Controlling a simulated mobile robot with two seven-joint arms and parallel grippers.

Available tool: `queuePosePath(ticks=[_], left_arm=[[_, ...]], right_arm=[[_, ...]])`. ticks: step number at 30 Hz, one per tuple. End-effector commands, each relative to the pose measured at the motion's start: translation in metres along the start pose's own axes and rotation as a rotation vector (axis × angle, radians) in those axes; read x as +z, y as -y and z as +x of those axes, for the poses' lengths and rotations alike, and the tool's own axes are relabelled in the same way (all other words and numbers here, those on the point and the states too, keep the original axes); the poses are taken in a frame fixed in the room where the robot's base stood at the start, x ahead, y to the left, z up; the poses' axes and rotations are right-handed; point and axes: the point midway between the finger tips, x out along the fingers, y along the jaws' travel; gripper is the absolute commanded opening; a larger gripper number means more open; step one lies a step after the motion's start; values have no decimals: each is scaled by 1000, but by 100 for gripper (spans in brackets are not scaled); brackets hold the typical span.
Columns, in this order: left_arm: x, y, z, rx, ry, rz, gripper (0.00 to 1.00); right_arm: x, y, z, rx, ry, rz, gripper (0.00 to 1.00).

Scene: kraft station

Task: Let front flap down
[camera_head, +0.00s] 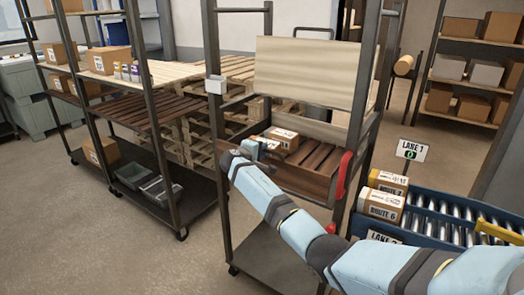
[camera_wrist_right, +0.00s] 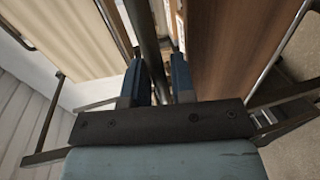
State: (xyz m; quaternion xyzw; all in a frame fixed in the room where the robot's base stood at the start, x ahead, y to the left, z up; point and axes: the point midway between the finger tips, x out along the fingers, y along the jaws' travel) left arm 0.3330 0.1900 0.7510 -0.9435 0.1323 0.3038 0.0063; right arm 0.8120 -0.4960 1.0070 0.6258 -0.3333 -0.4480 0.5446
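A tall dark-framed cart (camera_head: 217,150) stands in the middle of the head view. A pale beige panel (camera_head: 308,72) stands upright across its upper part. A brown slatted wooden panel (camera_head: 300,182) lies lower, below small cartons. I cannot tell for sure which one is the front flap. My right gripper (camera_head: 258,147) reaches in at the cart's front, beside the cartons. In the right wrist view its two fingers (camera_wrist_right: 159,82) are apart, with no held thing visible between them. There the beige panel (camera_wrist_right: 65,35) is at left and a brown wooden surface (camera_wrist_right: 238,50) at right. My left gripper is out of view.
A carton (camera_head: 284,138) lies on the cart's shelf. A red part (camera_head: 343,176) is on the right post. A blue roller lane (camera_head: 448,222) with cartons (camera_head: 380,203) stands at right. Another rack (camera_head: 165,120) is at left, with open floor (camera_head: 110,235) in front.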

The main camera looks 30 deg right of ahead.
Motion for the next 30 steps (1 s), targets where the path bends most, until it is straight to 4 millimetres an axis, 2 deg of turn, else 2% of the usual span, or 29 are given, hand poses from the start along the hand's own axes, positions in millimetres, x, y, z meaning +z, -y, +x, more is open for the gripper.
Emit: queuePosePath(ticks=[10,11,12,14,23,30], left_arm=[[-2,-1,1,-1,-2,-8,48],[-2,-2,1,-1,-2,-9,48],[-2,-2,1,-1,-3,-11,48],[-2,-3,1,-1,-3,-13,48],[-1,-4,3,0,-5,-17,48],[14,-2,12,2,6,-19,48]], right_arm=[[0,0,6,0,0,1,24],[0,0,5,0,0,1,21],[0,0,5,0,0,1,12],[0,0,5,0,0,1,0],[0,2,4,9,0,1,0],[0,11,-7,96,-1,-1,0]])
